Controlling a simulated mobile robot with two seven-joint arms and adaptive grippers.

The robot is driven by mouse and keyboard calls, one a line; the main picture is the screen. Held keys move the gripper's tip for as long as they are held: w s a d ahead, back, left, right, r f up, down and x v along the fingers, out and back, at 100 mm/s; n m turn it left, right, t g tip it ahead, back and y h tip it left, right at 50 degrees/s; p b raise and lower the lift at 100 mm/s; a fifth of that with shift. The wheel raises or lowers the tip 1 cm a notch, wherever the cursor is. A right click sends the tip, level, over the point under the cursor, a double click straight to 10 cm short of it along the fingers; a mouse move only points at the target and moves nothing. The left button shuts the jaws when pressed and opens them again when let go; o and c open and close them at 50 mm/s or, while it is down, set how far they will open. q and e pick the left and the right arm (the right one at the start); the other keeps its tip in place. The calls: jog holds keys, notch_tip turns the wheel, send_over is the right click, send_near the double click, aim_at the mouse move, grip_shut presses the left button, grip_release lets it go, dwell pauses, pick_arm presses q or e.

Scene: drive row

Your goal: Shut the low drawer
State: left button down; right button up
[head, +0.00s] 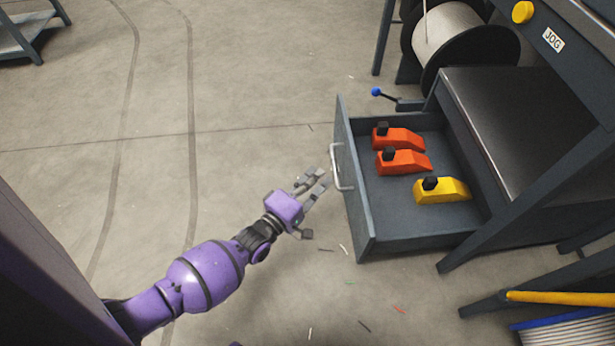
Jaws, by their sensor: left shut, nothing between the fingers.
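The low drawer (390,209) is pulled well out of the dark grey bench frame, at the right of the head view. Its pale bar handle (336,168) is on the front panel, which faces left. Inside lie two orange tools (404,162) and one yellow tool (442,191), each with a black block on top. My left gripper (326,177) is shut and empty, its fingertips just left of the handle. I cannot tell whether they touch it. My right gripper is not in view.
A cable spool (447,30) and a lever with a blue knob (377,92) are behind the drawer. A yellow bar (560,298) and a blue-edged item (565,325) are at the lower right. Small scraps litter the floor (230,90), which is otherwise open to the left.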

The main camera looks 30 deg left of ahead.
aim_at(337, 171)
pick_arm(q)
jog(key=w+d, duration=0.2)
jog(key=w+d+b, duration=0.1)
jog(key=w, duration=0.1)
jog(key=shift+w+d, duration=0.3)
jog(key=shift+d, duration=0.1)
